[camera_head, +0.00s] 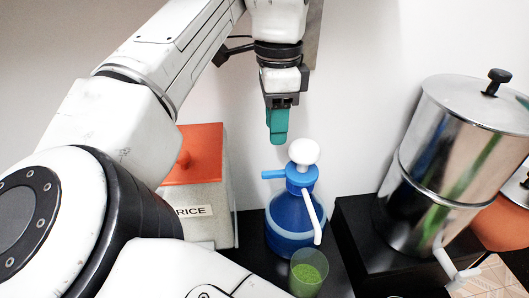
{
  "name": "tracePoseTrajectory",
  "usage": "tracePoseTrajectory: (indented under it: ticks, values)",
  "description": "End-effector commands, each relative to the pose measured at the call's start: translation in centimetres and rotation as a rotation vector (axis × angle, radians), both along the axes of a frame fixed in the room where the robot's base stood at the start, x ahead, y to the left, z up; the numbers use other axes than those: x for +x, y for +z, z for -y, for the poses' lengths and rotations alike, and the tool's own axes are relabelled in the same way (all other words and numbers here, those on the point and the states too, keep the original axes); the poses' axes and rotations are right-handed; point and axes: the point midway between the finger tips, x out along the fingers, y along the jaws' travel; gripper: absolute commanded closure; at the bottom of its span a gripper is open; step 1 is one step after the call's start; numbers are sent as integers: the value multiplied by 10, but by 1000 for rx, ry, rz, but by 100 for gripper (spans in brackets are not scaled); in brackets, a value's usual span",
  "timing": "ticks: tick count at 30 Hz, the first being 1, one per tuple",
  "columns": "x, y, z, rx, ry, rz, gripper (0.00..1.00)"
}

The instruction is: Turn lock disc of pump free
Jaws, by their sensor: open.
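The pump (302,183) is blue with a round white knob (304,151) on top, a white spout hanging down at its front right and a blue handle (272,174) sticking out to the left. It sits on a blue bottle (288,222) that stands upright on a dark surface. I cannot make out a separate lock disc; the blue collar below the knob is small in the picture. My gripper (278,138), with teal fingers, hangs above and slightly left of the knob, apart from it. The fingers overlap in this view, and nothing shows between them.
A green cup (308,272) stands in front of the bottle. A RICE box (207,222) with an orange lid stands at the left. A large steel cylinder (452,165) with a tap stands on a black stand (358,225) at the right. A white wall is behind.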

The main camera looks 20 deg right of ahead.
Motion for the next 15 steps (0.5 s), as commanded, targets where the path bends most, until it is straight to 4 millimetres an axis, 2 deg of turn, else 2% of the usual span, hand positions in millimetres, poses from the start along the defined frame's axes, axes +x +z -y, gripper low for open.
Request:
tracePoseTrajectory:
  ticks: [5,15]
  values:
    - [0,-11,-1,2,1,-3,60]
    - [-1,-71,-1,2,1,-3,60]
